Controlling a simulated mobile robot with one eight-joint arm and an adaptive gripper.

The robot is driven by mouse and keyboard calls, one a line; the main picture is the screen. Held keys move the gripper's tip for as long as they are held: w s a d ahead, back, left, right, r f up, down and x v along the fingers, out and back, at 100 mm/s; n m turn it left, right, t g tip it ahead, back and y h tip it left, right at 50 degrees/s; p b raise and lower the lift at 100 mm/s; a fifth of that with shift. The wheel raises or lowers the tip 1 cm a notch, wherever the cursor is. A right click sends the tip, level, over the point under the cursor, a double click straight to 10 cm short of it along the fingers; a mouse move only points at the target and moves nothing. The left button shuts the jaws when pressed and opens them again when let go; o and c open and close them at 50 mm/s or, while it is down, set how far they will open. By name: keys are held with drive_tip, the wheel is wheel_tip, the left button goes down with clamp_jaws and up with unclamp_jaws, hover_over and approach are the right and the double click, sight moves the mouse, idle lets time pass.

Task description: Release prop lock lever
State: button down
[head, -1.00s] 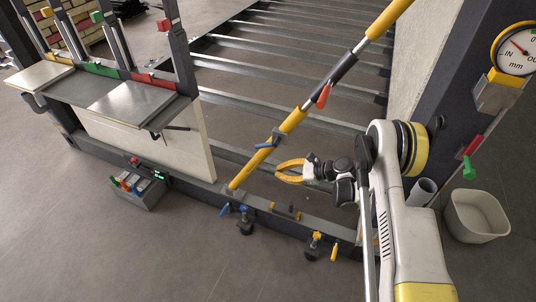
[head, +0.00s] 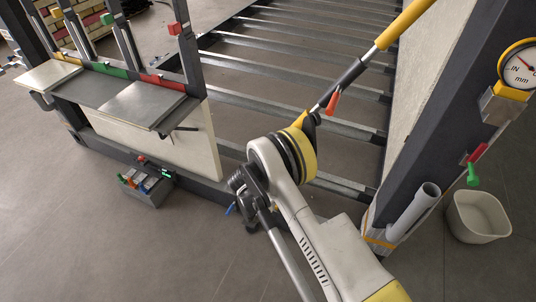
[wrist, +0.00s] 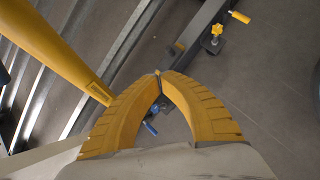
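The diagonal prop has a yellow upper tube (head: 405,24) and a dark collar (head: 350,76) with a red lever (head: 333,102) beside it. The lever stands out below the collar in the head view. A yellow tube (wrist: 55,45) runs past the fingers at the left. A blue lever (wrist: 150,128) shows through the gap between the fingers, apparently behind them.
A clamp with a yellow knob (wrist: 216,30) sits on the floor rail. A dark post with a dial gauge (head: 520,68) and a white bin (head: 478,216) are right.

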drive_tip(key=a+r+n+t+h, duration=0.3)
drive_tip(key=a+r+n+t, duration=0.1)
drive_tip(key=r+n, duration=0.6)
drive_tip(key=a+n, duration=0.1)
drive_tip(key=n, duration=0.1)
drive_tip(key=shift+w+a+r+n+t+p, duration=0.15)
drive_tip(key=shift+w+r+n+t+p, duration=0.15)
drive_tip(key=shift+w+t+p, duration=0.1)
drive_tip(key=b+x, duration=0.4)
drive_tip(key=x, duration=0.5)
drive_tip(key=shift+w+a+r+b, duration=0.3)
drive_tip(key=shift+w+r, duration=0.25)
drive_tip(key=shift+r, duration=0.2)
drive_tip(key=shift+w+a+r+b, duration=0.15)
drive_tip(key=shift+w+r+b, duration=0.15)
drive_tip(key=shift+w+r, duration=0.35)
drive_tip(key=shift+s+r, duration=0.15)
drive_tip(key=shift+r, duration=0.05)
drive_tip(key=shift+a+r+m+y, duration=0.2)
drive_tip(key=shift+m+y, duration=0.1)
drive_tip(key=shift+m, duration=0.2)
